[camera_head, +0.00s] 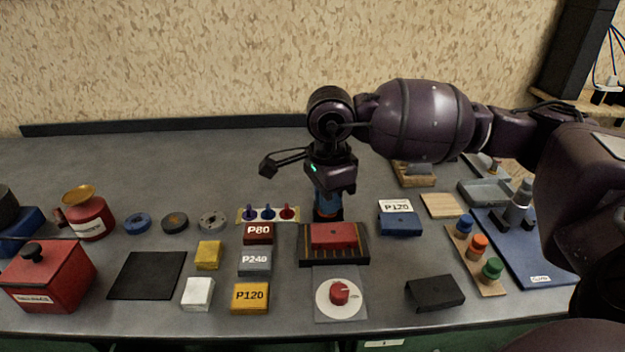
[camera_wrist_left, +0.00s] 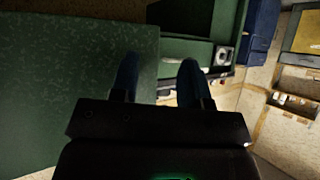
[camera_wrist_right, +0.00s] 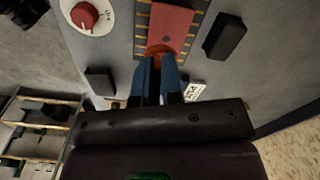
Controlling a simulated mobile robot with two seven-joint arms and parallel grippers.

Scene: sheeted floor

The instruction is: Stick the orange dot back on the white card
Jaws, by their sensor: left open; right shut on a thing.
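My right gripper (camera_head: 328,208) hangs over the table behind the red block, fingers pointing down. In the right wrist view its blue fingertips (camera_wrist_right: 160,62) are close together on a small orange piece (camera_wrist_right: 159,49), seemingly the orange dot. The fingers partly hide it, and it overlaps the near end of the red block (camera_wrist_right: 170,25). My left gripper (camera_wrist_left: 158,78) is open and empty beside green cabinet fronts, outside the head view.
A black-edged tray (camera_head: 305,246) holds the red block (camera_head: 334,235). A white dial with a red knob (camera_head: 339,291) lies in front. P-marked blocks (camera_head: 255,260) stand left, a peg board (camera_head: 478,246) right. A strip with blue and red pieces (camera_head: 268,214) lies behind.

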